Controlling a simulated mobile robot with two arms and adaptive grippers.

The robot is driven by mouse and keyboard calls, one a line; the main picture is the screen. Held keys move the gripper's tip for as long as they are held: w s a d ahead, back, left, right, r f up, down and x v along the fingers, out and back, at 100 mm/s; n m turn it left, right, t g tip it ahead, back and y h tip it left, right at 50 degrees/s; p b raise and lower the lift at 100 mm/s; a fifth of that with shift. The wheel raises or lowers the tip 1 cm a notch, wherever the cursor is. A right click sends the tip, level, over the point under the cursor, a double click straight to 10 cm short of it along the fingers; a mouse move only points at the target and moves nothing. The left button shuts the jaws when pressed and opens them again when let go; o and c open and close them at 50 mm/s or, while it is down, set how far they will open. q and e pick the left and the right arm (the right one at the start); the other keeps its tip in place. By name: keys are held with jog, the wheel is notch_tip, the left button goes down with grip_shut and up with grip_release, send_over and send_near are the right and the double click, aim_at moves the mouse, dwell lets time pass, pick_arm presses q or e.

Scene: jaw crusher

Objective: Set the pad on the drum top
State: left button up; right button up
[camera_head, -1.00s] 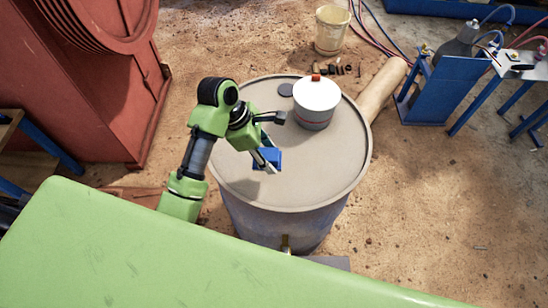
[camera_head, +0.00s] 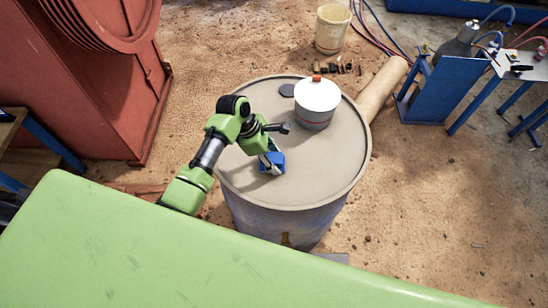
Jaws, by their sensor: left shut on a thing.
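The drum (camera_head: 328,182) stands upright in the middle, with a flat grey-brown top inside a raised rim. A blue pad (camera_head: 277,161) is at my left gripper (camera_head: 270,157), over the left-middle part of the drum top. The gripper is shut on the pad, and its fingers partly hide it. I cannot tell whether the pad touches the top. My right gripper is not in view.
A white lidded tub (camera_head: 315,103) with a red-orange cap stands at the back of the drum top, with a dark disc (camera_head: 287,90) beside it. A bucket (camera_head: 333,28) stands behind. A roll (camera_head: 383,86) leans near the drum's right. The front right of the top is clear.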

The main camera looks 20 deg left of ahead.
pick_arm(q)
jog(key=shift+f, duration=0.15)
jog(key=o, duration=1)
jog(key=b+v, duration=0.2)
jog(key=v, duration=1)
jog(key=shift+r+b, duration=0.2)
jog(key=shift+b, duration=0.1)
jog(key=shift+s+f, duration=0.1)
